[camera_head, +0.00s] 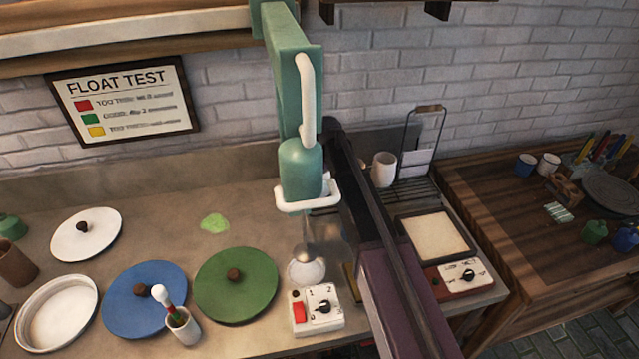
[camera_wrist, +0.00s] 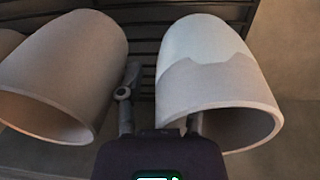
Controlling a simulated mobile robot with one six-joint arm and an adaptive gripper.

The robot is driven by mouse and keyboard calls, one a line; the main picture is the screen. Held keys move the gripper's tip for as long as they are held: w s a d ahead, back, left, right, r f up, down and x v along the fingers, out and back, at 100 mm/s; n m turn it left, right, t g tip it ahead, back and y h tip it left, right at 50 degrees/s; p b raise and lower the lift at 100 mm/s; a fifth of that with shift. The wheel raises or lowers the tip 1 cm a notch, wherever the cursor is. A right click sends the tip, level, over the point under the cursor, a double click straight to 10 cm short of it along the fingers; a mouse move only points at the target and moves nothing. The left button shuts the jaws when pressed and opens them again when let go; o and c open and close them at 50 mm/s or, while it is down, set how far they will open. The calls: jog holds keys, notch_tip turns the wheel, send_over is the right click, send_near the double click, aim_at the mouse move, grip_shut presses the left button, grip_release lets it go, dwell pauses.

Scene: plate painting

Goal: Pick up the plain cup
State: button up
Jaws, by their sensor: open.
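In the wrist view, a plain cup (camera_wrist: 68,65) of one even grey-beige tone is at left, its open mouth toward the camera. A two-tone cup (camera_wrist: 208,75) with a wavy edge between its shades is at right. My gripper (camera_wrist: 160,92) is open. Its left finger shows in the gap between the cups; its right finger is at the two-tone cup's rim, its tip hidden. No cup is visibly gripped. The head view shows a white cup (camera_head: 384,168) on the rack beside my arm, which hides my gripper; I cannot tell which cup this is.
A wire rack (camera_head: 420,185) lies under the cup. A framed tray (camera_head: 435,236) and a control box (camera_head: 458,277) are in front.

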jog(key=shift+c, duration=0.2)
grip_shut()
jog(key=shift+r, duration=0.15)
dwell(0.4)
notch_tip(320, 180, up, 10)
jog(key=p, duration=1)
dwell(0.6)
notch_tip(320, 180, up, 6)
jog(key=p, duration=0.6)
jog(key=shift+s, duration=0.1)
dwell(0.4)
